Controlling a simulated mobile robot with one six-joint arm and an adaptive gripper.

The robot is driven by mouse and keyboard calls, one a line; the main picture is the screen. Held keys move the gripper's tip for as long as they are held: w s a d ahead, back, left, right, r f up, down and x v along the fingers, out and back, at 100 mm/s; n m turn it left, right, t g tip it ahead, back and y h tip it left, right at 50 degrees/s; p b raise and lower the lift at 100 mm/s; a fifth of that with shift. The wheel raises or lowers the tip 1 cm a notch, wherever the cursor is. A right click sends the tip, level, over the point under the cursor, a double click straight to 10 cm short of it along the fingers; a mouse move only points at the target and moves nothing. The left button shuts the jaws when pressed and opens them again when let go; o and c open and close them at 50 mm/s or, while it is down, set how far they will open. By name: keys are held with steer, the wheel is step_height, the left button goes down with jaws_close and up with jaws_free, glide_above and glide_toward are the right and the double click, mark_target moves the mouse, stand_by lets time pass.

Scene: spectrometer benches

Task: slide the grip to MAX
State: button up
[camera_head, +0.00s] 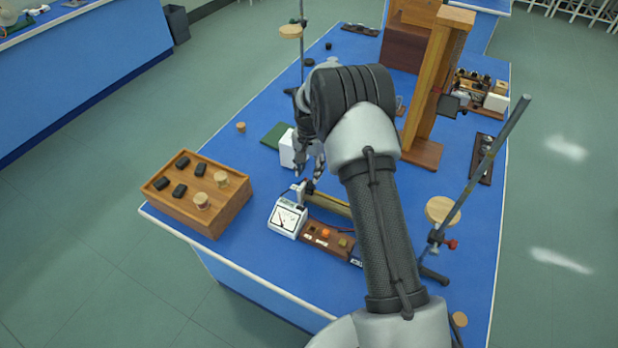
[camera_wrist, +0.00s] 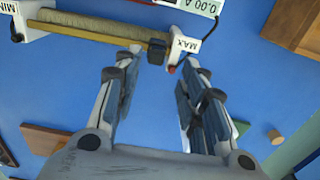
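The black grip (camera_wrist: 157,51) sits on the brass rod (camera_wrist: 90,38) of a rheostat, close to the end block marked MAX (camera_wrist: 184,46), with a small gap seemingly left between them. The block marked MIN (camera_wrist: 22,22) is at the far left in the wrist view. The rheostat (camera_head: 328,204) also shows in the head view, partly hidden by my arm. My gripper (camera_wrist: 149,76) is open and empty, its fingertips apart on either side of the grip and just short of it. In the head view my gripper (camera_head: 309,170) hangs above the rheostat's left end.
A wooden box (camera_head: 200,221) with black blocks and cork pieces is at left. A stand rod (camera_head: 485,165) rises at right. Blue bench shows between the box and meter.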

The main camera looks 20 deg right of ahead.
mark_target(309, 182)
step_height(309, 182, up, 7)
steer(key=shift+f, duration=0.15)
stand_by(0.5)
